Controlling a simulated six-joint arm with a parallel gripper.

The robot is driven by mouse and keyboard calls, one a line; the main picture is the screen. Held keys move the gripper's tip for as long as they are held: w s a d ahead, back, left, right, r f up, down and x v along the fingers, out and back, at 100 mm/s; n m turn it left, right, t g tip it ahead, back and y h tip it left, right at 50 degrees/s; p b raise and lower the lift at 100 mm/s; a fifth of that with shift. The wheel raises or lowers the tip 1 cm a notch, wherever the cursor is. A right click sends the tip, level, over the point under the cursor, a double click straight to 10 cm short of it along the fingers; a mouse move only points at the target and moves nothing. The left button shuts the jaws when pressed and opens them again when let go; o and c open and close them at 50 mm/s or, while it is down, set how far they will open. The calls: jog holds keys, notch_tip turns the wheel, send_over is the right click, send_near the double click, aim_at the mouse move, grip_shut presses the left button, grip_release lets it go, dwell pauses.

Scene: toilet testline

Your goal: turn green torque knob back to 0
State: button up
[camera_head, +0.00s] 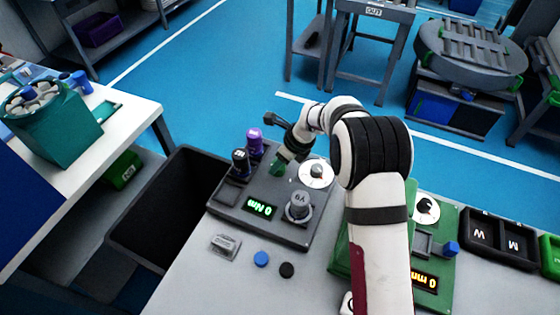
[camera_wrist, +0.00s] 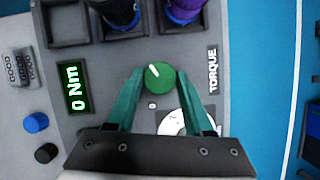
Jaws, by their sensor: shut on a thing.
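The green torque knob (camera_wrist: 158,80) sits on the grey test panel between my fingers in the wrist view, its white pointer line tilted up and left. My gripper (camera_wrist: 160,88) has its two green fingers closed on the knob's sides. In the head view my gripper (camera_head: 277,166) reaches down to the panel and mostly hides the knob. The display (camera_wrist: 74,88) reads "0 Nm" in green; it also shows in the head view (camera_head: 260,208). The TORQUE label (camera_wrist: 212,70) is right of the knob in the wrist view.
A white dial (camera_head: 317,174) and a grey knob (camera_head: 299,206) sit close to my gripper. Black and purple cylinders (camera_head: 254,141) stand in sockets behind. A blue cap (camera_head: 261,259) and a black cap (camera_head: 286,270) lie in front of the panel. A dark bin (camera_head: 172,205) is at left.

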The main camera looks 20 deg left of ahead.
grip_shut()
jog(key=shift+n, duration=0.3)
jog(key=n+g, duration=0.1)
jog(key=n, duration=0.2)
jog(key=n+g, duration=0.1)
jog(key=n, duration=0.1)
jog(key=shift+w+n, duration=0.2)
jog(key=shift+n, duration=0.2)
jog(key=n+g+h, duration=0.1)
jog(key=n, duration=0.2)
jog(key=shift+w+n+g, duration=0.1)
jog(key=shift+n+g, duration=0.2)
jog(key=shift+a+n+g+h, duration=0.1)
jog(key=shift+n+g+h, duration=0.35)
jog(key=shift+n, duration=1.15)
jog(key=shift+n+h, duration=0.25)
jog(key=shift+n, duration=0.15)
jog(key=o, duration=1.1)
grip_release()
